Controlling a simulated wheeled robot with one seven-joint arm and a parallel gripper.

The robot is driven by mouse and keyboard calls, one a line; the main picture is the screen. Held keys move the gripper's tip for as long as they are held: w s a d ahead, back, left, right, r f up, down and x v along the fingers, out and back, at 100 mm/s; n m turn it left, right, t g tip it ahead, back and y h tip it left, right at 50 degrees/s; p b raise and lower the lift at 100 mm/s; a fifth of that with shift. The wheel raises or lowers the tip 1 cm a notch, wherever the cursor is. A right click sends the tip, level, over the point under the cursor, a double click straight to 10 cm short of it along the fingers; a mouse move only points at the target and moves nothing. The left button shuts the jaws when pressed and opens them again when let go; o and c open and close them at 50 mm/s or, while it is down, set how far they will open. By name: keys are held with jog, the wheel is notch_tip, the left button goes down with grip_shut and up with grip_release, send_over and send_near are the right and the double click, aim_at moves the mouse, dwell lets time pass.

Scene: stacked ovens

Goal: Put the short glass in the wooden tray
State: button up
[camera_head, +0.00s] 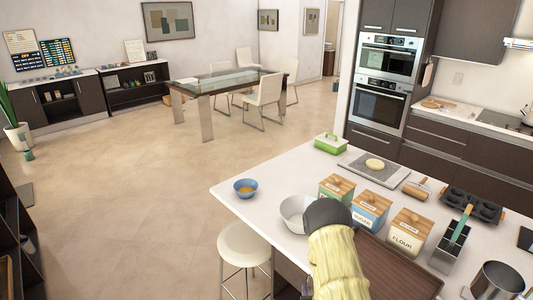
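A brown wooden tray (405,272) lies on the white counter at the lower right of the head view, partly hidden behind my pale yellow arm with its dark joint. I cannot make out a short glass in this view. The fingers of my gripper do not show, so I cannot see whether it holds anything.
The white island counter (275,169) carries a blue bowl (245,188), a pale mixing bowl (294,213), labelled canisters (369,211), a grater (450,246), a pot (497,281) and a muffin tin (472,205). A stool (244,243) stands at its left edge. Open floor lies beyond.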

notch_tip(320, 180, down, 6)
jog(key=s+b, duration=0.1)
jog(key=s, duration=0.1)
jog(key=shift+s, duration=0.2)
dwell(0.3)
